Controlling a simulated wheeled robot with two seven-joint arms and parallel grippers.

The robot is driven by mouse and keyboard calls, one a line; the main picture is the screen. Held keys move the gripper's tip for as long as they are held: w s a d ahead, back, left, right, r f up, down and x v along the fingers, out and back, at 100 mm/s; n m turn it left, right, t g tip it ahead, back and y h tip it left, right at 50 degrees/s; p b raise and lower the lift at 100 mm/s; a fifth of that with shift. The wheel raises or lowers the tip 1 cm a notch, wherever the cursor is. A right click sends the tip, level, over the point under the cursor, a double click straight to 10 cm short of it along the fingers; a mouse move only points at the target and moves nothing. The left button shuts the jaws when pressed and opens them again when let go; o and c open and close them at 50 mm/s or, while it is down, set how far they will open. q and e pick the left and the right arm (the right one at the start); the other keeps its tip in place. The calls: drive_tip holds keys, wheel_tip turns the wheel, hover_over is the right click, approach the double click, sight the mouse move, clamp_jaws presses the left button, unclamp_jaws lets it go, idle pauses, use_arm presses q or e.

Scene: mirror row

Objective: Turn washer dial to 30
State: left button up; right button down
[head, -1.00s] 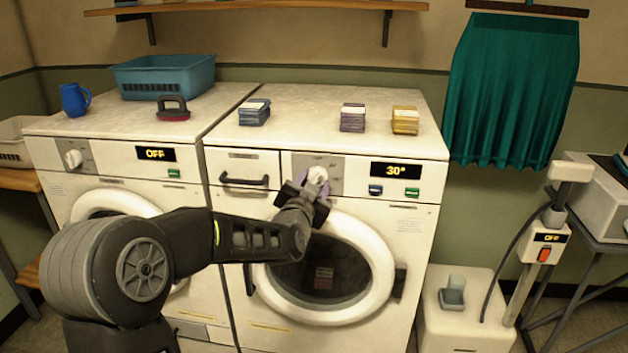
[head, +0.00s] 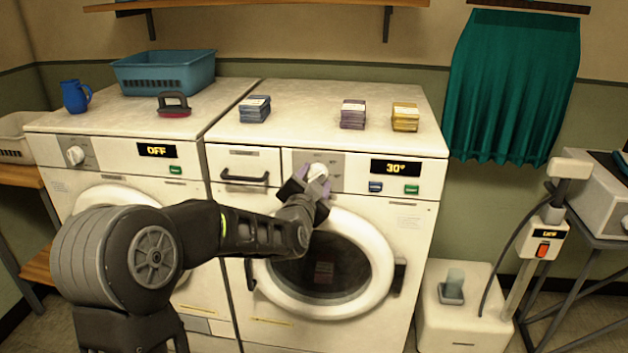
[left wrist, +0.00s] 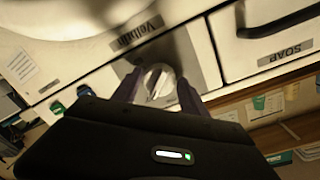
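The washer (head: 418,255) on the right has a white round dial (head: 317,171) on a grey panel. Its display (head: 396,168) reads 30°. My left gripper (head: 312,182) is at the dial, its fingers spread. In the left wrist view the dial (left wrist: 158,83) lies between the two fingertips (left wrist: 159,92), with a gap visible on both sides, so the gripper looks open around it. Part of the dial's surroundings is hidden by the fingers in the head view. My right gripper is not in view.
A second washer (head: 110,178) on the left reads OFF. A soap drawer (head: 243,165) is left of the dial. Several-item stacks, a blue one (head: 255,110), a purple one (head: 352,115) and a yellow one (head: 405,117), stand on top. A steamer (head: 543,243) stands at right.

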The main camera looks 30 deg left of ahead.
use_arm(q)
drive_tip(key=shift+o, duration=1.4)
drive_tip(key=v, duration=0.7)
drive_tip(key=shift+s, duration=0.4)
drive_tip(key=shift+d, duration=0.15)
